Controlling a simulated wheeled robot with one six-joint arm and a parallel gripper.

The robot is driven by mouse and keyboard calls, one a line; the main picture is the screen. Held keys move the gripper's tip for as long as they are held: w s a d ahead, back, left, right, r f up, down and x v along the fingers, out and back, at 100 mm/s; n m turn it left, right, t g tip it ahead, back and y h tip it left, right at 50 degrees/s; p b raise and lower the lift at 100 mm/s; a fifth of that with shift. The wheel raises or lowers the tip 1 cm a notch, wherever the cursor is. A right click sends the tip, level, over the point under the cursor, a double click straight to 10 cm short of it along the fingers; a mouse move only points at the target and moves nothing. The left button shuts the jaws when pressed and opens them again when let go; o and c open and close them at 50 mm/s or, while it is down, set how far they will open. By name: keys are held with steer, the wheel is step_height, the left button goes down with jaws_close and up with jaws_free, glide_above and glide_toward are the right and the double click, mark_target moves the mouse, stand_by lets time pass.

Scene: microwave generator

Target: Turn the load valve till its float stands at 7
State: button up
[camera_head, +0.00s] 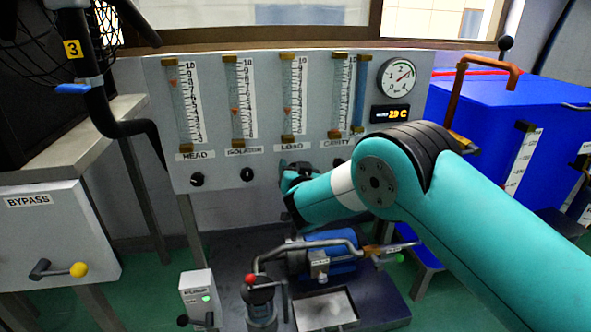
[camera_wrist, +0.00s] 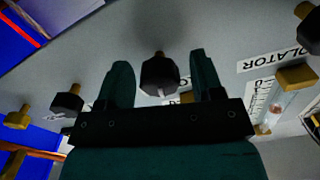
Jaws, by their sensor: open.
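The load tube (camera_head: 289,95), labelled LOAD, stands third from the left on the grey panel. Its reddish float (camera_head: 288,110) sits in the lower part of the scale, well below 7; the exact number is too small to read. My gripper (camera_head: 289,176) is at the panel below this tube and hides the load valve in the head view. In the wrist view, the dark load valve knob (camera_wrist: 158,74) lies between the two open fingers of my gripper (camera_wrist: 160,62), with a gap on both sides.
The isolator knob (camera_head: 247,174) and head knob (camera_head: 197,179) sit to the left. The cavity knob (camera_wrist: 66,102) is beside my gripper in the wrist view. A round gauge (camera_head: 397,77) and display (camera_head: 390,113) are at the upper right. Pipework with a red-knobbed lever (camera_head: 250,280) stands below.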

steer(key=c, duration=0.9)
steer(key=shift+c, duration=0.2)
steer(key=shift+n, duration=0.4)
steer(key=n, duration=0.3)
steer(key=shift+n, duration=0.3)
steer(key=shift+a+n, duration=0.1)
steer(key=shift+n, duration=2.1)
steer(key=o, duration=0.9)
steer(key=shift+o, duration=0.2)
steer(key=shift+s, duration=0.1)
